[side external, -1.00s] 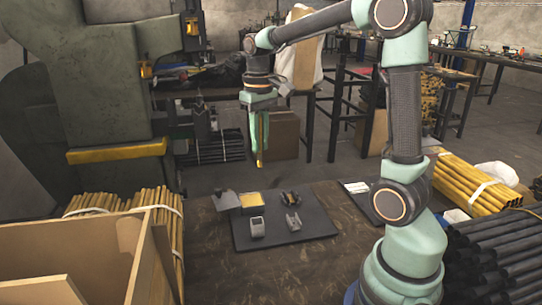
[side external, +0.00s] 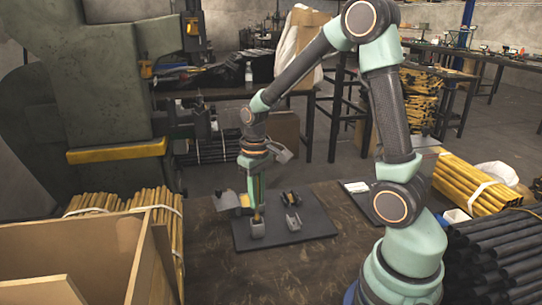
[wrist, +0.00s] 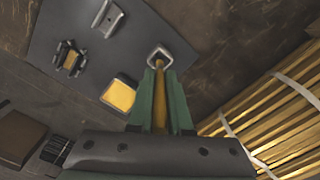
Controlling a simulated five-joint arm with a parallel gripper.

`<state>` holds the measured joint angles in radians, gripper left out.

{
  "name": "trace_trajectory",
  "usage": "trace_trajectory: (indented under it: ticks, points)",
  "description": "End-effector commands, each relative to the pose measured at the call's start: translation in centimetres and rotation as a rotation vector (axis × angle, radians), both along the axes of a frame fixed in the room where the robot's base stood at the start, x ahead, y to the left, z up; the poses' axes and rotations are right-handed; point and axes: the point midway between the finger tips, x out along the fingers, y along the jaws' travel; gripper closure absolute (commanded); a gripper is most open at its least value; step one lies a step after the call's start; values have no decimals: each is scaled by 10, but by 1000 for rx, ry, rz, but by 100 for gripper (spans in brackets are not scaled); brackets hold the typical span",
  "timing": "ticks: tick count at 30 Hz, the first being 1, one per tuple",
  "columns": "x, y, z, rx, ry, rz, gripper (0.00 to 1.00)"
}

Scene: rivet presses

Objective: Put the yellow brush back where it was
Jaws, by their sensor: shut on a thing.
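My gripper (side external: 256,206) points down over the dark mat (side external: 318,222), shut on the yellow brush (side external: 257,217). The brush hangs upright, its lower end at the top of a small grey square holder (side external: 257,230). In the wrist view, the brush (wrist: 160,92) lies between the green fingers (wrist: 160,75), and its far end meets the opening of the holder (wrist: 160,54). I cannot tell how deep the brush reaches inside. The fingers hide part of the brush.
A yellow pad in a grey tray (wrist: 119,94) lies close beside the gripper. A dark clip-like part (side external: 289,198) and a grey bracket (side external: 293,220) are also on the mat. Bundled yellow rods (side external: 130,207) and a wooden box (side external: 75,240) stand to the left.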

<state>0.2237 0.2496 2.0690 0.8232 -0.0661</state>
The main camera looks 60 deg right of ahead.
Motion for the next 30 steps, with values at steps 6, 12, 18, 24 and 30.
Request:
trace_trajectory:
  ticks: [6,12,18,24,30]
  points:
    - [-1,0,-19,0,3,0,100]
    - [-1,0,-43,0,2,0,100]
    - [0,0,-45,0,-1,0,100]
    - [0,0,-48,0,0,0,100]
    - [0,0,-48,0,-1,0,53]
